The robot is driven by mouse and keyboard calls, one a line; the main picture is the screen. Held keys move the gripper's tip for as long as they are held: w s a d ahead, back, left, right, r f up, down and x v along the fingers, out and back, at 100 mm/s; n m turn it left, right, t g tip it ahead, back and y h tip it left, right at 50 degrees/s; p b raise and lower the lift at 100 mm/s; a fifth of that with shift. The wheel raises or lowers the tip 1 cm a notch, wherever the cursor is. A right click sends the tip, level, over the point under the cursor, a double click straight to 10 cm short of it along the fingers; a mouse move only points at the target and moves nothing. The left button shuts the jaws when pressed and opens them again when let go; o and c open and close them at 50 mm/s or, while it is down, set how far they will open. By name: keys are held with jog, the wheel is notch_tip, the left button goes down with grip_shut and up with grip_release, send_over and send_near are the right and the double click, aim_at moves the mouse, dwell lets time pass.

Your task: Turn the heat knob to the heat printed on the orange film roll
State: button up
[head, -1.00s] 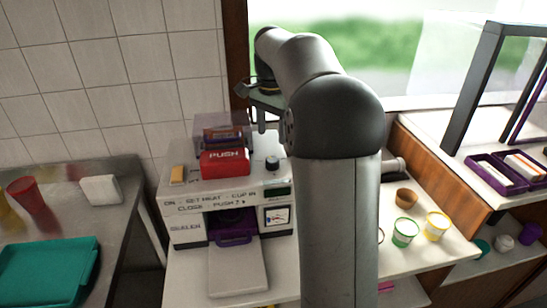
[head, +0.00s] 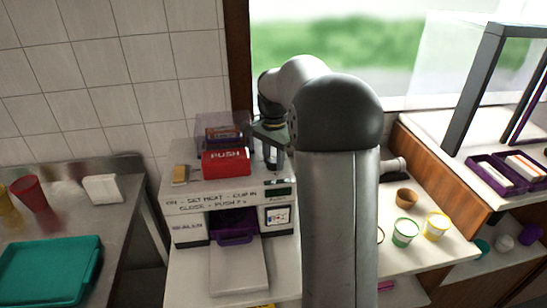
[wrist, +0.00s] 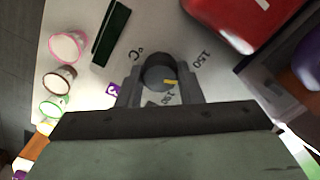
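The heat knob (wrist: 158,66) is a dark round knob with a yellow mark on the white machine top. Printed "150", "180" and "°C" stand around it; the yellow mark is on the side towards "180". My gripper (wrist: 160,88) points down over the knob, with one finger on each side. The fingers are spread; any contact with the knob is hard to make out. In the head view my gripper (head: 271,156) hides the knob. The orange film roll (head: 221,132) sits under a clear cover behind the red PUSH block (head: 226,162). Its print is too small to read.
The white sealer (head: 195,205) has a small display (head: 278,192) and a purple cup holder (head: 236,229) at its front. The red block stands close beside my gripper. Several paper cups (head: 405,232) stand to the right. A steel table with a teal tray (head: 50,270) is at left.

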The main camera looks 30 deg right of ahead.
aim_at(273, 159)
jog(key=shift+c, duration=0.7)
jog(key=shift+n, duration=2.3)
jog(key=o, duration=1)
jog(key=shift+r, duration=0.15)
notch_tip(273, 159, up, 17)
jog(key=shift+r+b, duration=0.1)
jog(key=shift+b, duration=0.2)
